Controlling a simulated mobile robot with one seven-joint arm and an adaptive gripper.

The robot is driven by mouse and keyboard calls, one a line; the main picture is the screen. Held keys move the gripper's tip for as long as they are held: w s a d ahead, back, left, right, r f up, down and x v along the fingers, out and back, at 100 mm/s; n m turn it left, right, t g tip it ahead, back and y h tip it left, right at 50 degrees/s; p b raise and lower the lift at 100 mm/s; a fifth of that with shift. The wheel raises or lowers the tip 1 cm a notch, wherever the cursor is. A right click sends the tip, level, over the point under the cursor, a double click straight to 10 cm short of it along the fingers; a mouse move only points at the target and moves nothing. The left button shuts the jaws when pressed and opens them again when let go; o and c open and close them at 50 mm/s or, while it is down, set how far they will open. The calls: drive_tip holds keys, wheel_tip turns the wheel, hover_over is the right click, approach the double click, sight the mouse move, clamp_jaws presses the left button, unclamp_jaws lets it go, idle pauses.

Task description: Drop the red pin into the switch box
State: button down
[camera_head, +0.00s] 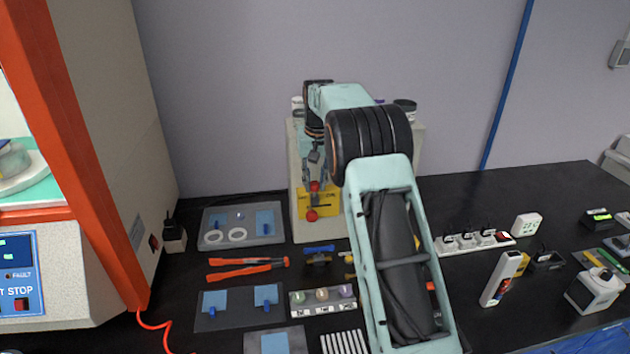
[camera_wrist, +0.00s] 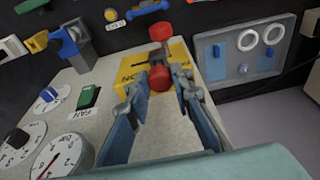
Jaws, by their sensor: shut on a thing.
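The red pin (camera_wrist: 160,78) shows as a round red head between my gripper's (camera_wrist: 157,88) fingertips in the wrist view; its lower part is hidden. In the head view my gripper (camera_head: 315,172) points down, with the red head (camera_head: 314,186) at its tips. My gripper is shut on the pin, in front of a yellow panel (camera_wrist: 178,52) on a beige box (camera_wrist: 115,85) with dials, which I take for the switch box. The yellow panel (camera_head: 327,207) also shows in the head view. Another red knob (camera_wrist: 161,32) is just beyond the pin; I cannot tell whether they touch.
A grey tray (camera_head: 212,236) with white rings lies left of the box. Orange-handled pliers (camera_head: 248,268) and a small rack (camera_head: 323,303) lie in front. A power strip (camera_head: 474,241) is to the right. My arm hides part of the bench.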

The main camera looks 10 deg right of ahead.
drive_tip(key=shift+f+b, duration=0.6)
drive_tip(key=shift+f, duration=0.65)
drive_tip(key=c, duration=1.6)
unclamp_jaws()
drive_tip(key=shift+r, duration=0.1)
wheel_tip(320, 180, up, 5)
drive_tip(key=p, duration=0.4)
